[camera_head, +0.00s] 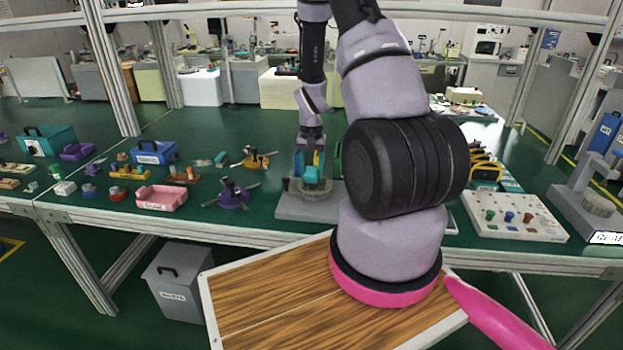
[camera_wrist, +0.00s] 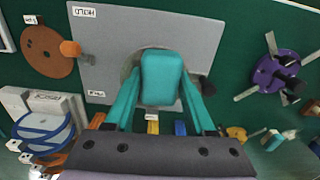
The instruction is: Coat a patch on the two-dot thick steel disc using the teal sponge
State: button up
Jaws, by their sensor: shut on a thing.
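My gripper (camera_wrist: 162,92) is shut on the teal sponge (camera_wrist: 163,72), a block with rounded corners between its two teal fingers. The sponge also shows in the head view (camera_head: 312,173), low over a grey round disc (camera_head: 296,186). In the wrist view the disc (camera_wrist: 131,62) is mostly hidden behind the sponge and fingers. It lies on a labelled grey plate (camera_wrist: 110,45). I cannot tell whether the sponge touches the disc. No dots or coated patch can be made out on the disc.
A purple fixture with arms (camera_head: 233,193) and a pink tray (camera_head: 161,198) stand to the left on the green bench. A white panel with coloured knobs (camera_head: 515,217) is to the right. A brown disc (camera_wrist: 45,52) with an orange knob (camera_wrist: 70,48) is beside the plate.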

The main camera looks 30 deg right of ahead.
jog(key=shift+r, duration=0.9)
jog(key=shift+r, duration=1.5)
